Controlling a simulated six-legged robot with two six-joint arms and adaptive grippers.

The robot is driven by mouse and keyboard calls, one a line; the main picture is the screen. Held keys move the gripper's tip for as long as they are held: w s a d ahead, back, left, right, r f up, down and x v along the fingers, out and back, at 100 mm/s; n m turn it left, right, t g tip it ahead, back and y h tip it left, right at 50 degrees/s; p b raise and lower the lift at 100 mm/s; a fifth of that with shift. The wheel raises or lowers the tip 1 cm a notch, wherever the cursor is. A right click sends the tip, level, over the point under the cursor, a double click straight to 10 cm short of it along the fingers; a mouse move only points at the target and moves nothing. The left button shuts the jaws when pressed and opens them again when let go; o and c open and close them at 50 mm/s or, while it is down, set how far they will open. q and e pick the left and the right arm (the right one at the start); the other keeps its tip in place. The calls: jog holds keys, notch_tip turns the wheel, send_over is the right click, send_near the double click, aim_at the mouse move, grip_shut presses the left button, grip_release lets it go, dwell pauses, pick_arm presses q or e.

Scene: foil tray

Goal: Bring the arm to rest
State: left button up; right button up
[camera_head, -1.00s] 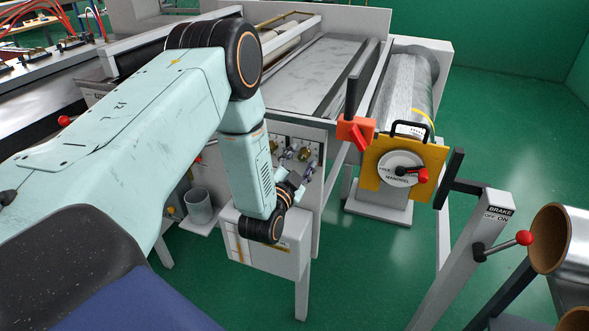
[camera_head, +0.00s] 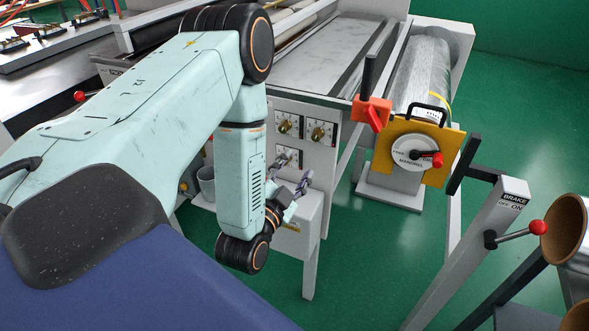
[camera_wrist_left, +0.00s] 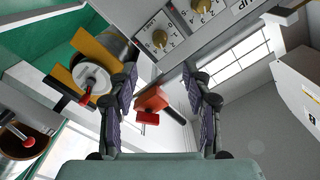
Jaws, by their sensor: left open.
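My left arm (camera_head: 150,105), pale blue-green with black joints, reaches in from the left and bends down at its elbow in the head view. My left gripper (camera_head: 302,188) is partly hidden behind the wrist, in front of the machine's grey control panel (camera_head: 290,108). In the left wrist view my left gripper (camera_wrist_left: 163,85) has its two dark fingers spread apart with nothing between them. Beyond them are an orange-red block (camera_wrist_left: 152,100) with a black bar and the panel's dials. My right gripper is in neither view.
A yellow plate (camera_head: 438,140) with a round mandrel disc and red knob stands right of the gripper. A brake lever (camera_head: 515,236) on a grey post and cardboard-cored rolls (camera_head: 568,230) are further right. A grey cup (camera_head: 207,182) sits behind the arm. Green floor lies open below.

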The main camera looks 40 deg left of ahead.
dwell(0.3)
pick_arm(q)
jog(key=s+d+f+n+g+h+b, duration=0.1)
jog(key=s+d+f+n+g+h, duration=0.2)
jog(key=f, duration=0.5)
jog(key=s+d+f+n+g+b, duration=0.1)
jog(key=s+d+f+n+g, duration=0.1)
jog(key=s+f+g, duration=0.55)
jog(key=s+d+f+g+b, duration=0.2)
jog(key=s+f+g+b, duration=0.1)
jog(key=s+f, duration=0.4)
jog(key=s+d+f+g+h+b, duration=0.1)
jog(key=s+d+f+g+b, duration=0.2)
jog(key=s+f, duration=0.4)
jog(key=s+g+b, duration=0.1)
jog(key=s+b, duration=0.1)
jog(key=s, duration=0.2)
jog(key=shift+d+n, duration=0.3)
